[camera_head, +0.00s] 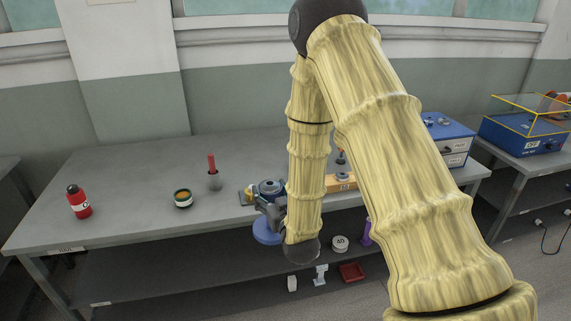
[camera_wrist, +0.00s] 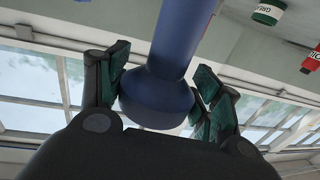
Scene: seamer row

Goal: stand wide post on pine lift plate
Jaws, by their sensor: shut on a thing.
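My gripper (camera_head: 270,213) is at the table's front edge in the head view, partly hidden behind my arm. It is shut on a blue post (camera_wrist: 178,60), which shows between the green-padded fingers in the wrist view with a wide rounded end toward the palm. In the head view a wide blue disc (camera_head: 267,232), seemingly the post's base, hangs below the gripper, in front of the table edge. A pale wooden piece with a label (camera_head: 343,183) lies on the table right of my forearm. I cannot tell for sure whether it is the pine lift plate.
A dark round fitting (camera_head: 268,187) stands just behind my gripper. A red bottle (camera_head: 78,202), a green tin (camera_head: 183,199) and a grey holder with a red stick (camera_head: 213,180) stand left. A blue-and-white drawer box (camera_head: 450,140) is at right. Small items lie on the lower shelf.

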